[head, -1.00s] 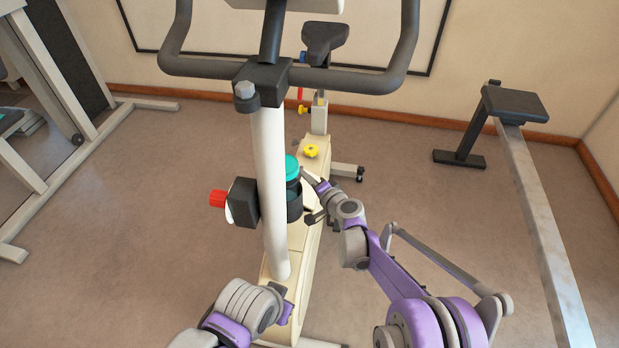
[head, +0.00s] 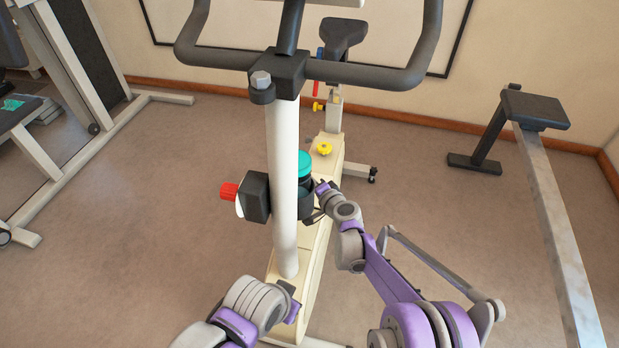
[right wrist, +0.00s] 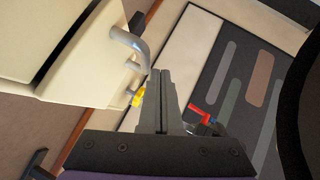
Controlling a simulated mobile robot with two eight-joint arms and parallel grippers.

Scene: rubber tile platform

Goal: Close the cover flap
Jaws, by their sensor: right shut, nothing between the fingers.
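In the right wrist view, a cream panel (right wrist: 95,55) with a grey curved handle (right wrist: 131,44) fills the upper left, with a dark gap along its left side. It looks like the cover flap, but I cannot tell how far open it is. My right gripper (right wrist: 160,75) is shut and empty, its tips just right of the handle; I cannot tell whether they touch.
The white post (head: 283,180) and black handlebar (head: 375,75) stand close in front. A teal-lidded bottle (head: 304,164) sits behind the post. A red knob (head: 229,191) sticks out left. A long grey rail (head: 560,230) stands at right.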

